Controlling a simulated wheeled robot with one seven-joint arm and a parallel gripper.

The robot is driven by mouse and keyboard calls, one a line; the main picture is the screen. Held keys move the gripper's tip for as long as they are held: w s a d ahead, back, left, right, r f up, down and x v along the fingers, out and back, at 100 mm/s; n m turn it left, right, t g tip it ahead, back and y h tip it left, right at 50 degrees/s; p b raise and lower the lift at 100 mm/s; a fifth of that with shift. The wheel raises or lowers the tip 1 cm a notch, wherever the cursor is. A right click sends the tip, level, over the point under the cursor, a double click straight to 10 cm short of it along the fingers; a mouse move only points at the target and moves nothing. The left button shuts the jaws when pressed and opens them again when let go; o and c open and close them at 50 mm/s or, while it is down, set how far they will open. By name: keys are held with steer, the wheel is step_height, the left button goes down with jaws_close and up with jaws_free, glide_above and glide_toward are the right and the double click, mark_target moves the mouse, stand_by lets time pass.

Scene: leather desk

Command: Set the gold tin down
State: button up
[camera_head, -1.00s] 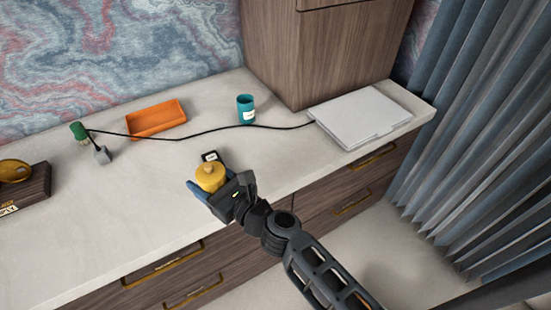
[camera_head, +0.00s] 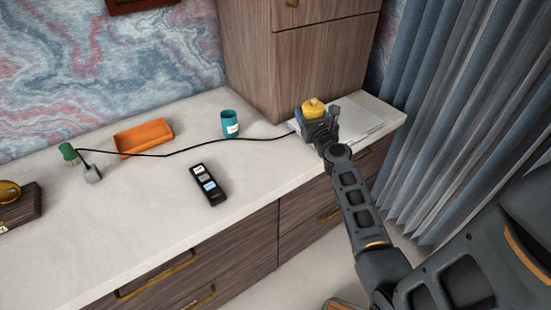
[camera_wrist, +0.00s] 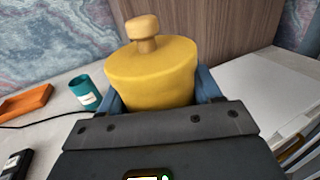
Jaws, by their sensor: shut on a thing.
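The gold tin (camera_head: 313,106) is yellow with a round knob on its lid. It is upright in my gripper (camera_head: 314,118), near the left edge of the silver laptop (camera_head: 360,124) at the right of the desk. In the wrist view the tin (camera_wrist: 152,72) sits between the two blue fingers, which are shut on its sides. The tin's underside is hidden, so I cannot tell whether it touches anything below.
A black remote (camera_head: 208,185) lies on the pale desktop (camera_head: 130,205). A teal cup (camera_head: 230,124) and an orange tray (camera_head: 143,138) stand behind it. A black cable (camera_head: 205,146) runs from the green-topped item (camera_head: 68,153) to the laptop. The front middle is clear.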

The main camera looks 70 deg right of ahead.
steer(key=shift+s+d, duration=0.2)
steer(key=shift+d, duration=0.05)
steer(key=w+a+f+b, duration=0.1)
steer(key=w+f+b, duration=0.1)
steer(key=w, duration=0.1)
steer(key=w+a+f+b, duration=0.2)
steer(key=w, duration=0.1)
steer(key=w+a+f+b, duration=0.2)
steer(key=w+f, duration=0.1)
steer(key=w, duration=0.1)
steer(key=shift+w+a, duration=0.1)
step_height(320, 180, down, 4)
steer(key=b, duration=0.4)
steer(key=shift+f, duration=0.1)
steer(key=o, duration=1.1)
steer(key=shift+c, duration=0.2)
